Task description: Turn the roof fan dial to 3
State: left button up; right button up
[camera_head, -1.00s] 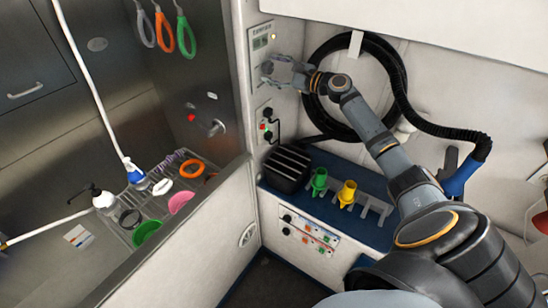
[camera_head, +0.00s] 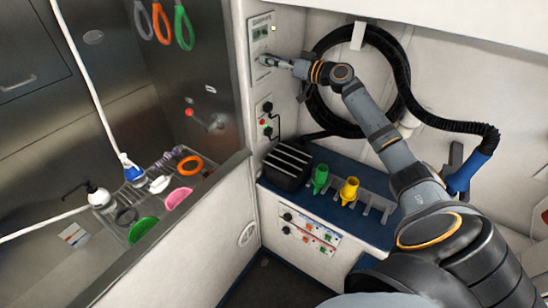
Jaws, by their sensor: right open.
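The roof fan control panel (camera_head: 261,34) is a pale plate on the wall at the upper middle, with a small display and a small light at its upper right. My right gripper (camera_head: 268,62) is at the lower part of this panel, its fingers pointing left at the wall. It is open. The dial is hidden behind or between the fingers, so its setting cannot be read. I cannot tell whether the fingers touch the dial. My left gripper is not in view.
Below the panel is a socket plate (camera_head: 264,118) with plugs and a cable. A coiled black hose (camera_head: 318,113) hangs behind my right arm. A black box (camera_head: 287,167), a green nozzle (camera_head: 320,179) and a yellow nozzle (camera_head: 349,190) stand on the blue counter. A steel tub is at left.

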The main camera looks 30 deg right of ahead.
jog(key=s+d+f+n+b, duration=0.1)
jog(key=s+d+n+b, duration=0.3)
jog(key=s+b, duration=1.3)
jog(key=w+a+f+g+b, duration=0.1)
jog(key=w+a+f+g, duration=0.1)
jog(key=f, duration=0.8)
jog(key=w+a+f+n+g+b, duration=0.1)
jog(key=a+f, duration=0.4)
jog(key=f, duration=0.5)
jog(key=w+a+f+g+b, duration=0.3)
jog(key=a+f, duration=0.1)
jog(key=f, duration=0.6)
jog(key=shift+w+n+g+y, duration=0.2)
jog(key=shift+n+g+y, duration=0.2)
